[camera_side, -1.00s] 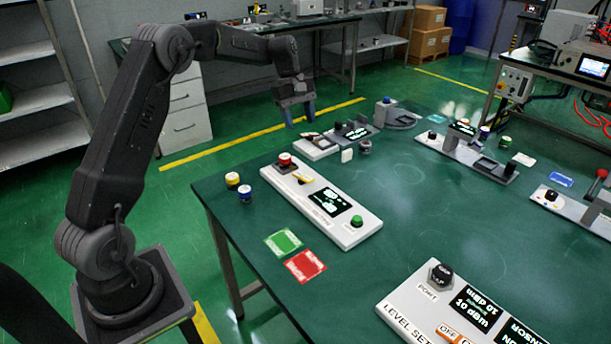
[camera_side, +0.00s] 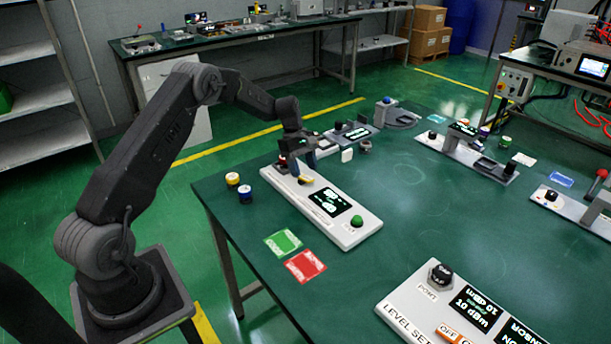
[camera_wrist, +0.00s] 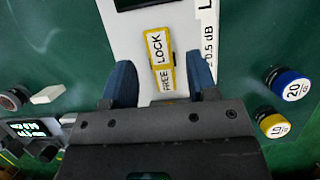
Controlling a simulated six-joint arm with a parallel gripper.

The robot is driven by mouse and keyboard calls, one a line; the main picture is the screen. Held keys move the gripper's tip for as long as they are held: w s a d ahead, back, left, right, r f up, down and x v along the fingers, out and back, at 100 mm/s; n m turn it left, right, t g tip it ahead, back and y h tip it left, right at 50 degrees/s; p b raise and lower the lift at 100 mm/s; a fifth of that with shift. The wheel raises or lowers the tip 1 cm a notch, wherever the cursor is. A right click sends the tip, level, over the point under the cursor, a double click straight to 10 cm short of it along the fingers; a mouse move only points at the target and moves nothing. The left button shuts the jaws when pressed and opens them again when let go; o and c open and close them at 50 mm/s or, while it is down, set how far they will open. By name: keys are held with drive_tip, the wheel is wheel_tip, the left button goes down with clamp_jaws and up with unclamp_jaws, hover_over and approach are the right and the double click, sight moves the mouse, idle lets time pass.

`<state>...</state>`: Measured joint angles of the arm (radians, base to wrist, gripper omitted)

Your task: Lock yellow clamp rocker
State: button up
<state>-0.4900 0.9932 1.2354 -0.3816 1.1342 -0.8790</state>
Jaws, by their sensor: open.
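The yellow clamp rocker (camera_wrist: 160,60) lies on a white panel in the wrist view, marked LOCK at its far end and FREE at its near end. In the side view the rocker (camera_side: 306,180) shows as a small yellow piece on the white module (camera_side: 345,237). My gripper (camera_wrist: 161,82) is open, with one blue finger on each side of the rocker's FREE end and a gap to both. Which way the rocker is tipped I cannot tell.
Blue and yellow cylinders (camera_wrist: 287,83) stand right of the panel in the wrist view. The module has a dark display (camera_side: 328,202) and a green button (camera_side: 357,221). Green and red cards (camera_side: 305,266) lie in front. Other modules stand farther back; the table's middle is clear.

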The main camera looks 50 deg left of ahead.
sight(303, 177)
drive_tip(key=shift+x, duration=1.45)
